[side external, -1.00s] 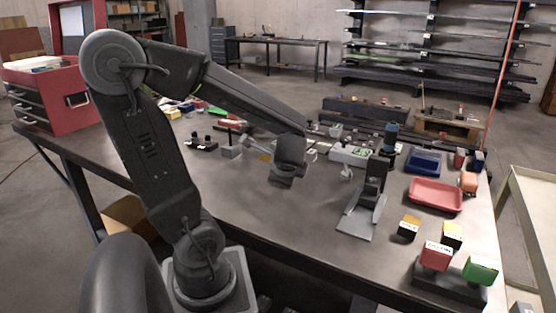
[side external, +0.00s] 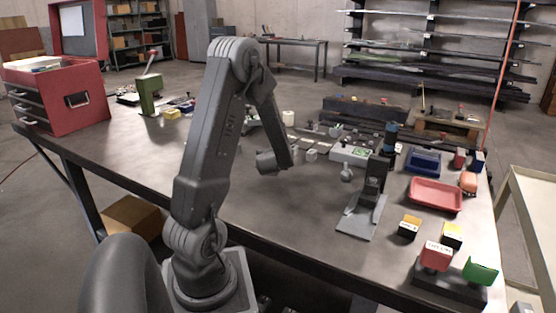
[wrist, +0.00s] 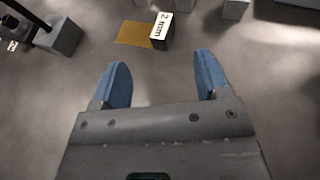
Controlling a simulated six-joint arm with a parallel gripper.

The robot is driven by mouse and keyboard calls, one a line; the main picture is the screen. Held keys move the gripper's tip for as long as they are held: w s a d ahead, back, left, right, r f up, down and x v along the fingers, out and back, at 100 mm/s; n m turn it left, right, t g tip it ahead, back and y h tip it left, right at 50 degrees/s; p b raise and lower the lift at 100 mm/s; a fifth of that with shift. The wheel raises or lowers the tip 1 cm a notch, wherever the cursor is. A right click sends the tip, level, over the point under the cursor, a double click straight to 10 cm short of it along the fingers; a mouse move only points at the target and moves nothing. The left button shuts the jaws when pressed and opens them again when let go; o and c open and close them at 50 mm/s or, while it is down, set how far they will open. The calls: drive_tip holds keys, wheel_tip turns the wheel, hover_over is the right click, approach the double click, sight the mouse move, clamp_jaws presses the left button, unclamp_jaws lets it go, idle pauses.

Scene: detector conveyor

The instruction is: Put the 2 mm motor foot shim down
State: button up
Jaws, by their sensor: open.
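The 2 mm motor foot shim shows in the wrist view as a thin brass-coloured sheet (wrist: 134,34) with a pale block labelled "2 mm" (wrist: 162,29) at its right end. It lies flat on the grey bench top. My gripper (wrist: 163,72) is open, with its two blue fingertips apart and nothing between them. The shim lies beyond the fingertips, clear of them. In the side view my wrist is low over the middle of the bench; the fingers cannot be made out there, and I cannot pick out the shim.
In the wrist view a grey block (wrist: 60,38) with a dark rod stands left of the shim. In the side view a grey stand (side external: 366,205), a red tray (side external: 435,195) and a blue tray (side external: 423,161) are to the right.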

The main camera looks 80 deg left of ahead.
drive_tip(key=x, duration=1)
drive_tip(key=shift+w+a+r, duration=0.15)
drive_tip(key=shift+w, duration=0.15)
drive_tip(key=shift+c, duration=0.2)
clamp_jaws()
drive_tip(key=shift+r, duration=0.1)
